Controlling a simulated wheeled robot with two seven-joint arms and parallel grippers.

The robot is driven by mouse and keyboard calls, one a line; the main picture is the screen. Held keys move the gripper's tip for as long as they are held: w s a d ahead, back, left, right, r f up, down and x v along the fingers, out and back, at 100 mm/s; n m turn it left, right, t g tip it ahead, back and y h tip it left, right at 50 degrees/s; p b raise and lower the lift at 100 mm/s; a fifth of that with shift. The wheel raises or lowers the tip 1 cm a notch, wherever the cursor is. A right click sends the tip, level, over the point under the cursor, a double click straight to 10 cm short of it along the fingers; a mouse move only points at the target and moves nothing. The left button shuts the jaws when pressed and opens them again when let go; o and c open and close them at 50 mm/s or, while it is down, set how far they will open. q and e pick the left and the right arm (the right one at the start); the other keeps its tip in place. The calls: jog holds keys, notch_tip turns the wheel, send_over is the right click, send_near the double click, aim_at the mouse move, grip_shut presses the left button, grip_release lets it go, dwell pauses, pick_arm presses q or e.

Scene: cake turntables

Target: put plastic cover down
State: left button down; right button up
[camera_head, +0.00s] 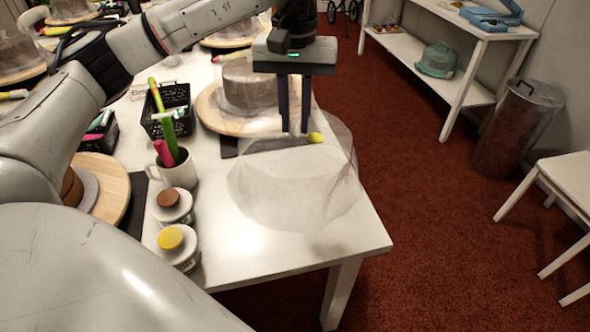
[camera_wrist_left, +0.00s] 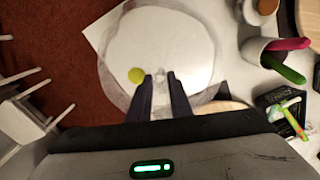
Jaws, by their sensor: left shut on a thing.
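My left gripper (camera_head: 293,131) is shut on the top of the clear plastic cover (camera_head: 290,190). The cover is a see-through dome and hangs over the near right corner of the white table (camera_head: 345,250); I cannot tell whether its rim touches the tabletop. In the left wrist view the fingers (camera_wrist_left: 158,90) meet at the cover's knob, and the cover (camera_wrist_left: 190,40) spreads out below them. A small yellow round thing (camera_head: 315,137) shows beside the fingertips, and also in the wrist view (camera_wrist_left: 136,75). My right gripper is not in view.
A round wooden turntable (camera_head: 207,112) with a covered cake stands just behind. To the left are a mug (camera_head: 178,172) with coloured tools, a black basket (camera_head: 152,128) and two lidded jars (camera_head: 178,247). A white chair (camera_head: 570,185) and a bin (camera_head: 515,125) stand on the red floor.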

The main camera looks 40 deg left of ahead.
aim_at(295, 137)
pick_arm(q)
notch_tip(295, 137, down, 8)
jog(key=shift+r, duration=0.2)
jog(key=c, duration=1.6)
grip_release()
jog(key=shift+c, duration=0.2)
notch_tip(295, 137, up, 12)
jog(key=shift+r, duration=0.1)
